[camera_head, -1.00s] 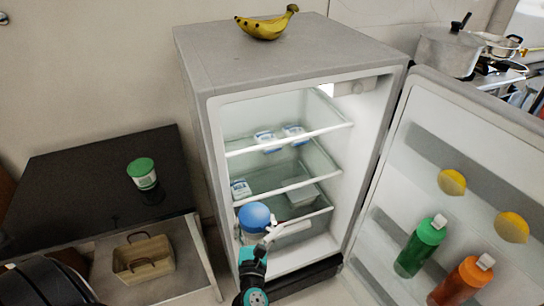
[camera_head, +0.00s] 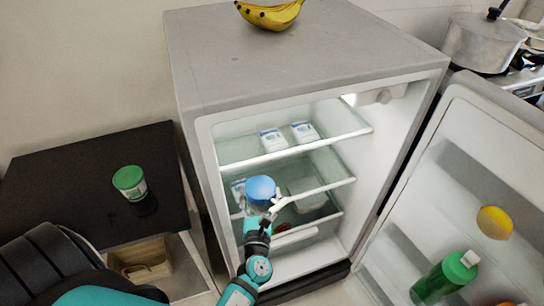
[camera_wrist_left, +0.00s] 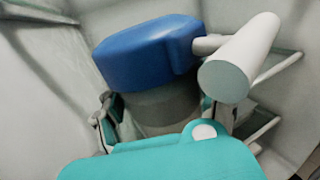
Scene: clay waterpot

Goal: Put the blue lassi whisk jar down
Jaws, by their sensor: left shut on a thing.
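The blue lassi whisk jar (camera_head: 262,189) has a blue lid and a pale handle sticking out to the right. My left gripper (camera_head: 257,218) is shut on it, inside the open fridge at the level of the lower shelves. In the left wrist view the jar's blue lid (camera_wrist_left: 148,52) and handle fill the top, and the jar's grey body (camera_wrist_left: 162,108) sits between the fingers. The jar looks tilted in that view. Whether its base touches a shelf is hidden by my gripper. My right gripper is not in view.
The fridge (camera_head: 205,150) holds white-and-blue cartons (camera_head: 273,139) on the upper shelf and a clear bin (camera_head: 307,196) right of the jar. Its open door (camera_head: 455,170) holds a green bottle (camera_head: 446,278) and a lemon (camera_head: 494,222). A green-lidded jar (camera_head: 130,182) stands on the black table.

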